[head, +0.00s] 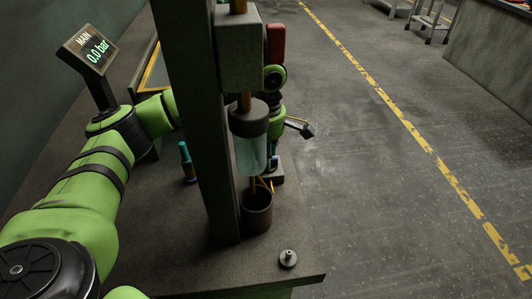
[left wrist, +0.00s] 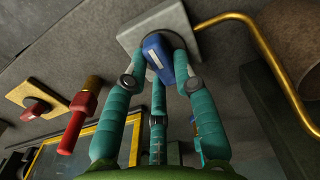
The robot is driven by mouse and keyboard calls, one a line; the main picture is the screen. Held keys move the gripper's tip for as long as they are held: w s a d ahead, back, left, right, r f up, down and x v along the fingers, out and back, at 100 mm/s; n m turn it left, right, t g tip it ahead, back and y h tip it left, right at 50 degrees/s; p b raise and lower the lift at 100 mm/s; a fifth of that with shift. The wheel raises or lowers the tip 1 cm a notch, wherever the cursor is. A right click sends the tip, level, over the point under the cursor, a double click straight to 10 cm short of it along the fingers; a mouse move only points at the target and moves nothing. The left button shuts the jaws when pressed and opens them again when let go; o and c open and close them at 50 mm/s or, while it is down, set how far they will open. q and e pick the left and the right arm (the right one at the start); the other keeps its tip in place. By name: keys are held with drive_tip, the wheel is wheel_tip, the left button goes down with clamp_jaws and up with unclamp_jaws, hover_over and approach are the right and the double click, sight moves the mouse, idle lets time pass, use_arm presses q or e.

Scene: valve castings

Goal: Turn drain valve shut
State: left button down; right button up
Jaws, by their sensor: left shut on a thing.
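The drain valve's blue handle (left wrist: 155,52) stands out from a pale square plate (left wrist: 128,38) in the left wrist view. A brass pipe (left wrist: 262,42) runs from near that plate toward a brown cup (left wrist: 298,28). My left gripper (left wrist: 166,65) has teal fingers closed around the blue handle. In the head view my left arm passes behind the dark post, and the gripper (head: 273,166) is low behind the clear filter bowl (head: 250,153), mostly hidden. The handle is not clearly visible there, and I cannot tell its exact turn angle. My right gripper is in neither view.
A display (head: 90,53) reads MAIN 0.0 bar. The dark post (head: 197,130) stands between the head camera and my left arm. The cup (head: 257,213) sits below the bowl. A teal bottle-like item (head: 187,162) and a small metal part (head: 288,258) are on the bench.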

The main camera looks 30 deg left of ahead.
use_arm(q)
drive_tip(key=c, duration=1)
unclamp_jaws()
drive_tip(key=shift+r, duration=0.1)
wheel_tip(320, 180, up, 12)
drive_tip(key=shift+f, duration=0.1)
